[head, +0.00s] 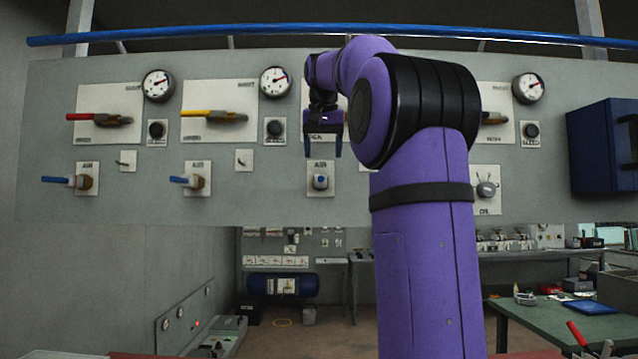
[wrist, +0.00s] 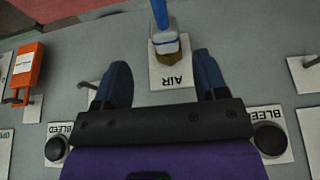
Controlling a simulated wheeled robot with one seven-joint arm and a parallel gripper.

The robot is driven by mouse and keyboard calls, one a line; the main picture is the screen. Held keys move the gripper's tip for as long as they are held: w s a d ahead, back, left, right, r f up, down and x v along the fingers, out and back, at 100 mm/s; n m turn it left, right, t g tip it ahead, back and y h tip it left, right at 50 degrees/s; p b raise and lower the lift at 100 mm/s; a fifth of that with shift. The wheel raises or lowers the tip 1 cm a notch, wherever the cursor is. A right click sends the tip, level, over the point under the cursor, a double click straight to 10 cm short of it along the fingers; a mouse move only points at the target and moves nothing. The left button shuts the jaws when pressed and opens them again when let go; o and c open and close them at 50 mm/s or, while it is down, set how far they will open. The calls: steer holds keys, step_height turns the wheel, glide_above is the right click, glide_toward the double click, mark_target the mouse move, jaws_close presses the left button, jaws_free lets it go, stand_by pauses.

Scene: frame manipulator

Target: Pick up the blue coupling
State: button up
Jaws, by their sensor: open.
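A blue coupling (wrist: 161,18) with a silver and brass base sticks out of a white plate marked AIR in the wrist view. In the head view, the middle AIR plate carries a fitting with a blue end (head: 320,179), seen nearly end-on. My gripper (head: 322,150) is open and empty, fingers pointing down, just above that fitting. In the wrist view my gripper (wrist: 161,68) has its fingers apart on either side of the AIR plate; the coupling lies beyond the fingertips, roughly in line with the gap. I see no contact.
Two more AIR plates at left hold fittings with blue parts (head: 66,181) (head: 188,181). Red (head: 95,118) and yellow (head: 208,114) levers, gauges and black knobs project from the grey panel (head: 240,65). Two black knobs (wrist: 57,148) (wrist: 270,139) flank my gripper. An orange box (wrist: 28,66) is at left.

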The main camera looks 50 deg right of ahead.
steer(key=shift+w+x, duration=0.15)
steer(key=shift+x, duration=1.4)
steer(key=shift+w+x, duration=0.15)
steer(key=shift+x, duration=1.4)
steer(key=shift+a, duration=0.1)
jaws_close()
